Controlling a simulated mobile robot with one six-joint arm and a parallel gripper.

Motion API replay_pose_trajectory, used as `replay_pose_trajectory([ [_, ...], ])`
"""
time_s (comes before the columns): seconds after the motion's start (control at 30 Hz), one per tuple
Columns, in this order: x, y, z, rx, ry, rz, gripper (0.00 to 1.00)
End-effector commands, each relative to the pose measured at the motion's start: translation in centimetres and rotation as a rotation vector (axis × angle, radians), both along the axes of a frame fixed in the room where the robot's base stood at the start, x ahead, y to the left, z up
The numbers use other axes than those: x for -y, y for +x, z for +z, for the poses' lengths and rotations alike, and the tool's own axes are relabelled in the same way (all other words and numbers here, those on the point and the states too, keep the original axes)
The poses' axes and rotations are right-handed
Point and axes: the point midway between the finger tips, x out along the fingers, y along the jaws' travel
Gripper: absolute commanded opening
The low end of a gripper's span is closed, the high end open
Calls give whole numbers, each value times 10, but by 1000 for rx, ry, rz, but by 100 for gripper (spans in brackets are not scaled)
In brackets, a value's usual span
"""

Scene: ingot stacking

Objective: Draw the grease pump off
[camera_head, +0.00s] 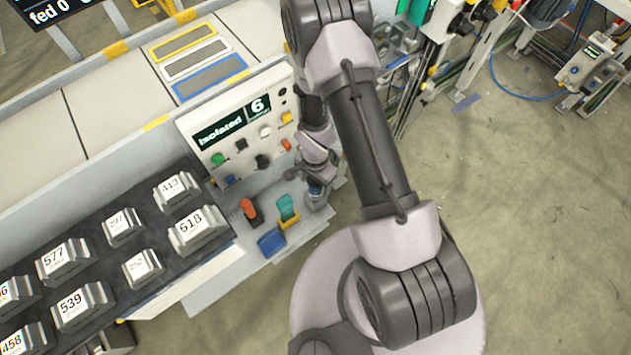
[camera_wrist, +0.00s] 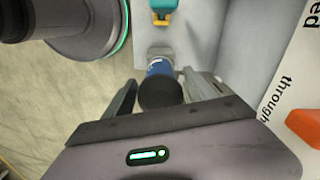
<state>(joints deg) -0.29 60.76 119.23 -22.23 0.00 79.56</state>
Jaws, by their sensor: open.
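A small upright cylinder (camera_wrist: 160,90) with a round black top and a blue body stands on the grey shelf in the wrist view; I take it for the grease pump, but no label on it is readable. It shows partly under my wrist in the head view (camera_head: 316,194). My gripper (camera_wrist: 158,86) is open, with one finger on each side of the black top. I cannot tell whether a finger touches it. In the head view my gripper (camera_head: 310,178) is at the right end of the control panel (camera_head: 228,128), low over the shelf.
On the shelf left of my gripper are an orange-red handle (camera_head: 248,208), a teal handle on a yellow base (camera_head: 287,207) and a blue block (camera_head: 271,241). The panel's display (camera_head: 232,121) reads "Isolated 6". Numbered ingots (camera_head: 197,229) lie on a dark rack at left.

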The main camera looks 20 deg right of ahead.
Motion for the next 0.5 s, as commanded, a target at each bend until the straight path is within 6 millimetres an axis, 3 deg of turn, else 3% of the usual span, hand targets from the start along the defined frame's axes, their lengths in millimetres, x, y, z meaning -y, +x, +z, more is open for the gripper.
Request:
replay_pose_trajectory([
  [0.13, 0, 0, 1, 0, 0, 0, 62],
  [0.43, 0, 0, 1, 0, 0, 1, 3],
  [0.5, 0, 0, 1, 0, 0, 1, 0],
])
